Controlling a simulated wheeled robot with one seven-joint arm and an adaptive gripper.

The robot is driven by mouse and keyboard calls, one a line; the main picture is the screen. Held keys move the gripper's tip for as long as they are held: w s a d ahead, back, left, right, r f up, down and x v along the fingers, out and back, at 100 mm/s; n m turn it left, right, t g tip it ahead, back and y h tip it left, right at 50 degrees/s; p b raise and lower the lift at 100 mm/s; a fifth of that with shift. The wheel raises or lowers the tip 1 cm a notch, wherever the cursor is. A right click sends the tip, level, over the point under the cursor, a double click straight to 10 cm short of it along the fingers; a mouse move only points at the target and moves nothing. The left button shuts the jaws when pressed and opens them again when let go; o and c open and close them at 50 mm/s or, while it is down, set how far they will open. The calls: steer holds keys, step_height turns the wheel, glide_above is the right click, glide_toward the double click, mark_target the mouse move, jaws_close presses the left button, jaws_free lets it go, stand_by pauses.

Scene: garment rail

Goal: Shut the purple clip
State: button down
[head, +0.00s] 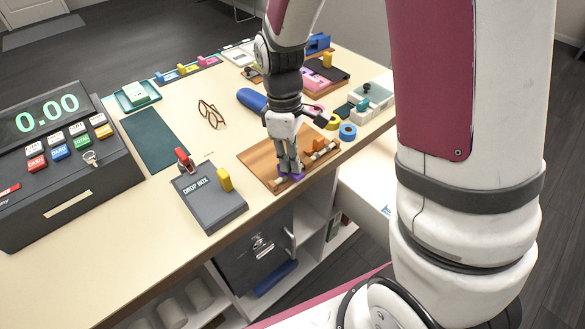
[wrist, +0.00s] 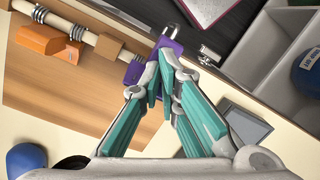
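The purple clip (wrist: 172,45) is at the upper middle of the wrist view, by the end of the pale rod on the wooden board (wrist: 60,85). Another purple part shows (wrist: 135,72) to the left of my fingertips, and a metal loop rises at its top. In the head view a little of the purple clip (head: 290,174) shows under my fingertips. My gripper (wrist: 158,66) is at the clip, its two teal-padded fingers close together. The fingertips hide the clip's middle, so whether they pinch or only touch it cannot be seen.
An orange clip (wrist: 50,42) and a brown block sit along the rod. The drop box (head: 208,195) and till (head: 62,165) stand left.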

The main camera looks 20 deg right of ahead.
steer(key=w, duration=0.1)
steer(key=w+a+t, duration=0.1)
steer(key=w+t+p, duration=0.1)
steer(key=w, duration=0.1)
steer(key=shift+w+a+r, duration=0.1)
steer(key=shift+a+r, duration=0.25)
steer(key=shift+r, duration=0.05)
steer(key=shift+w+a+r, duration=0.1)
steer(key=shift+w+a, duration=0.1)
step_height(320, 180, up, 7)
steer(key=s+d+p, duration=0.1)
steer(key=p, duration=0.3)
steer(key=shift+s, duration=0.15)
steer(key=shift+r, duration=0.2)
stand_by(0.4)
